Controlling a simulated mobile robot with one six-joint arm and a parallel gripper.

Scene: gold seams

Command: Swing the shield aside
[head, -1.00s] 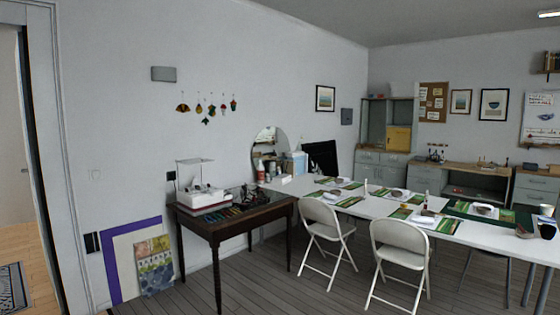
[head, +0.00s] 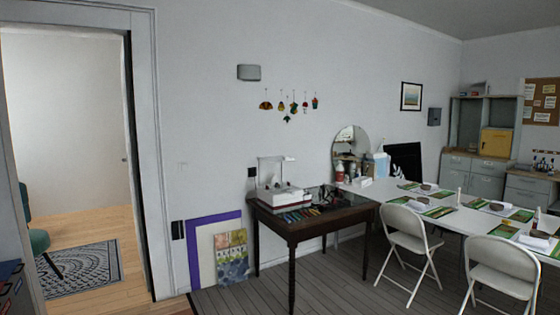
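A clear, box-like shield (head: 270,169) stands over a white device (head: 281,200) on the dark wooden table (head: 318,224) against the wall. At this distance I cannot tell how the shield is attached or whether it is hinged. Several coloured tools (head: 300,214) lie on the table in front of the device. My gripper is not in the head view.
An open doorway (head: 70,160) is at the left, with a patterned rug (head: 82,268) beyond it. Framed panels (head: 209,262) lean on the wall left of the table. White folding chairs (head: 409,236) and a long white table (head: 450,216) stand at the right. Grey floor before the dark table is clear.

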